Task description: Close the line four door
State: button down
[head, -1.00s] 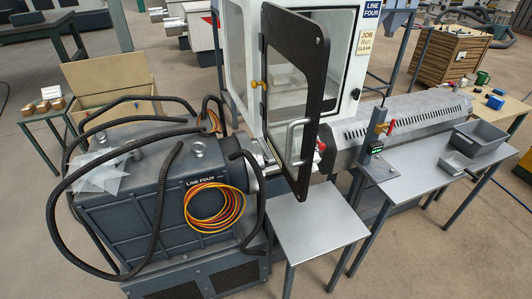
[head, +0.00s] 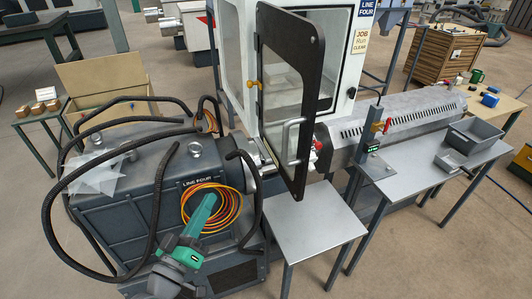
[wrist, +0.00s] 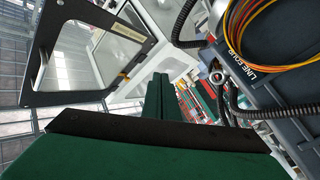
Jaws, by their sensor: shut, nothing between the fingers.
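The line four door (head: 319,105) has a black frame with a clear pane and stands open, swung out from the white enclosure (head: 341,12). Its pale bar handle (head: 290,138) is on the lower part. The door also shows in the wrist view (wrist: 104,14), at the upper left. My gripper (head: 211,197) is green and shut with nothing in it. In the head view it appears in front of the dark LINE FOUR machine, below and left of the door and apart from the handle. In the wrist view its fingers (wrist: 158,84) are together, pointing up.
The dark machine body (head: 130,215) carries coiled orange cable (head: 238,225) and black hoses (head: 158,190). A small grey table (head: 305,225) stands below the door. A bench (head: 405,180) with a grey bin (head: 475,138) is at right. Open floor lies in front.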

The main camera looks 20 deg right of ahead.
jog(key=s+r+m+g+h, duration=0.2)
jog(key=r+m+g+h, duration=0.15)
jog(key=r, duration=0.35)
jog(key=s+r+m+g+h, duration=0.2)
jog(key=r+m+g, duration=0.1)
jog(key=r+m, duration=0.3)
jog(key=m+g, duration=0.5)
jog(key=m, duration=0.1)
send_near(283, 148)
jog(key=shift+y, duration=0.25)
jog(key=x, duration=0.6)
jog(key=shift+d+r, duration=0.2)
jog(key=shift+w, duration=0.1)
jog(key=shift+d, duration=0.15)
